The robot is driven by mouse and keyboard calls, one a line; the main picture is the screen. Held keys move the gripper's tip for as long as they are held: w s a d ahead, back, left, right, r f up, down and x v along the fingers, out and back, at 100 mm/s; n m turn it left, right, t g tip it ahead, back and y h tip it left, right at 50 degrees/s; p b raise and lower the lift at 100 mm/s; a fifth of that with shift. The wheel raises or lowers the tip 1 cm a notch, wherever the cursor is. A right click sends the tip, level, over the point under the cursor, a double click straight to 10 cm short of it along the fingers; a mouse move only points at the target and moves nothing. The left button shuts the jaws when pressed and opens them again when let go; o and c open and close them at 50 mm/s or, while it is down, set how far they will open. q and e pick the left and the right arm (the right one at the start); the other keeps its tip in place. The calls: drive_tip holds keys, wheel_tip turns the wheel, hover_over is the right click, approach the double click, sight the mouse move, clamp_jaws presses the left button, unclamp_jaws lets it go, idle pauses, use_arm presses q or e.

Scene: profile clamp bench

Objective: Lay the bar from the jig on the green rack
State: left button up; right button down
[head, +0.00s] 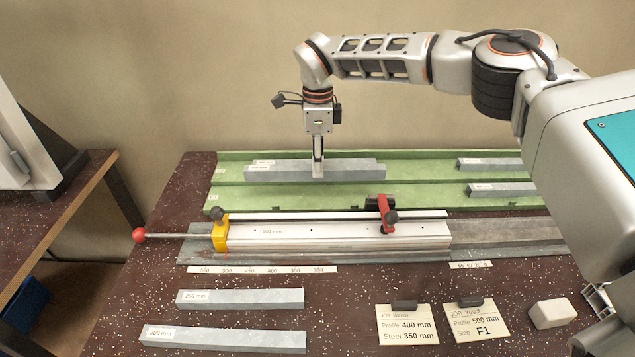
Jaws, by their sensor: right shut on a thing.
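My right gripper (318,170) points straight down over the green rack (400,189) and is shut on a grey bar (355,173) near its middle. The bar has a white label at its left end and lies level along the rack's back row. I cannot tell whether it touches the rack or hangs just above it. Another grey bar (368,161) shows just behind it, mostly hidden. The jig (219,236) in front has a yellow end stop, a red clamp (384,213) and a silver profile (320,236) marked 500 mm.
Two short grey bars (487,164) lie at the rack's right, one per row. Two labelled bars (240,299) lie on the speckled bench at front left. Two job cards (407,325) and a pale block (552,313) are at front right. A red-knobbed rod (139,236) sticks out left.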

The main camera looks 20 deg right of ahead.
drive_tip(key=shift+w+f, duration=0.1)
drive_tip(key=shift+f, duration=2.9)
drive_tip(key=c, duration=1.9)
unclamp_jaws()
drive_tip(key=shift+f, duration=0.15)
wheel_tip(320, 180, up, 12)
drive_tip(key=shift+r, duration=0.15)
